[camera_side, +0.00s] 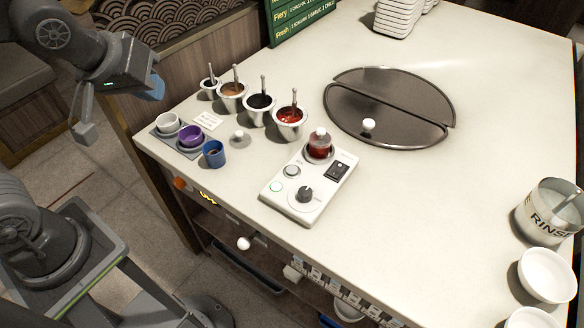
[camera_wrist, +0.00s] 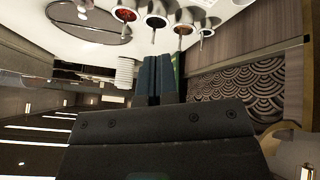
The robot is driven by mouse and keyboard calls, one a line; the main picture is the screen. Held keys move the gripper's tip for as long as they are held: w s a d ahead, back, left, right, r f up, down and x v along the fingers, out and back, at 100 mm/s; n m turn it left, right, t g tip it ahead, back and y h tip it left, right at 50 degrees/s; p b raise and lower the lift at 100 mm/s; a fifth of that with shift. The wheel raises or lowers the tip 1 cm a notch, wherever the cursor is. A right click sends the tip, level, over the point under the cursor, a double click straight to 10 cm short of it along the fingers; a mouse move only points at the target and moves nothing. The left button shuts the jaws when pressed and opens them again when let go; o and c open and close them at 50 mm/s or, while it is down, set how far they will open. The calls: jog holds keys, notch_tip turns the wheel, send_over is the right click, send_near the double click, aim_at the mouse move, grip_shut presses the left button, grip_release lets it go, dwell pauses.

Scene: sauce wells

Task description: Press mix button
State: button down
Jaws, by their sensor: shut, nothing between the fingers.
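The white mixer unit (camera_side: 322,205) sits on the counter. It has a round pale button (camera_side: 292,171), a second round button with a greenish face (camera_side: 276,187), a dark knob (camera_side: 305,195) and a black rocker switch (camera_side: 337,171). Its labels are too small to read, so I cannot tell which button is for mixing. A lidded jar of red sauce (camera_side: 320,147) stands in its back end. My gripper (camera_side: 156,88) is raised off the counter's left side, far from the mixer. In the wrist view its fingers (camera_wrist: 157,75) are together and empty; the mixer does not show there.
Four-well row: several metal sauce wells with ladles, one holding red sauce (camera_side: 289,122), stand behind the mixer. Small cups, including a blue cup (camera_side: 214,153), are at its left. A dark round lid (camera_side: 390,105) lies behind right. A rinse container (camera_side: 550,212) stands far right. Counter right of the mixer is clear.

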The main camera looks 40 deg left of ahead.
jog(key=w+d+f+n+t, duration=0.1)
jog(key=w+d+f+n, duration=0.15)
jog(key=w+n, duration=0.35)
jog(key=n+h, duration=0.4)
jog(key=n, duration=0.7)
send_over(292, 171)
notch_tip(292, 171, down, 11)
jog(key=shift+d+t, duration=0.15)
jog(key=shift+t, duration=0.25)
jog(key=shift+s, duration=0.1)
jog(key=shift+f, duration=4.3)
jog(key=shift+f, duration=0.1)
jog(key=shift+f, duration=0.3)
